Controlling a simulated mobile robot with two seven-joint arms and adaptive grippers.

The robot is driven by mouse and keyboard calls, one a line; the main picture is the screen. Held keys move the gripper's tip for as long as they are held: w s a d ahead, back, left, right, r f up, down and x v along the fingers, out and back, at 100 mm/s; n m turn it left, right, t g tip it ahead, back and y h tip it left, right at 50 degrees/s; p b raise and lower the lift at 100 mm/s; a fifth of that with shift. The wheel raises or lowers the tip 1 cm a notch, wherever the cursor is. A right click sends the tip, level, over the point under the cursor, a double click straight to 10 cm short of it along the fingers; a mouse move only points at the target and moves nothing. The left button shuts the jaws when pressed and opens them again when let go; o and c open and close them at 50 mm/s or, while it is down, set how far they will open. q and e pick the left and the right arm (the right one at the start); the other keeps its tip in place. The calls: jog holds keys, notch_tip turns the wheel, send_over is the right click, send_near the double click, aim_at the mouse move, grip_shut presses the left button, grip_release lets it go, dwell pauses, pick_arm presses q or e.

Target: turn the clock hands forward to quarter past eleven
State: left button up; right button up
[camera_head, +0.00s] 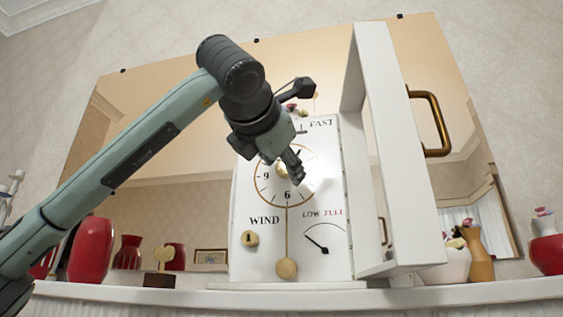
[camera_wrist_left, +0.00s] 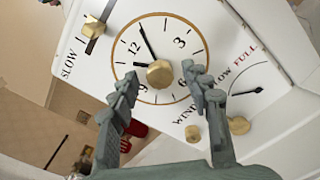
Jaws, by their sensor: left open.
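The white clock (camera_head: 323,183) stands upright on the mantel, its face partly hidden behind my left gripper (camera_head: 297,172). The left wrist view shows the round dial (camera_wrist_left: 178,22) turned askew, with a brass centre knob (camera_wrist_left: 159,73). The long black hand (camera_wrist_left: 149,42) points between 12 and 3, around the 1 position. A shorter hand shows left of the knob, between 9 and 12; its tip is hard to read. My left gripper (camera_wrist_left: 160,82) is open, its fingers either side of the knob in that view. Contact cannot be told. My right gripper is not in view.
The clock's white door (camera_head: 402,150) with a brass handle (camera_head: 435,122) stands open on the right. A wind knob (camera_head: 250,239), pendulum (camera_head: 286,268) and fuel gauge (camera_head: 323,240) sit below the dial. Red vases (camera_head: 91,250) line the mantel (camera_head: 200,299); a mirror hangs behind.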

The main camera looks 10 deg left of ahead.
pick_arm(q)
jog(key=shift+c, duration=0.4)
grip_shut()
jog(key=shift+m, duration=1.4)
jog(key=shift+m+p, duration=0.3)
jog(key=shift+m, duration=1.3)
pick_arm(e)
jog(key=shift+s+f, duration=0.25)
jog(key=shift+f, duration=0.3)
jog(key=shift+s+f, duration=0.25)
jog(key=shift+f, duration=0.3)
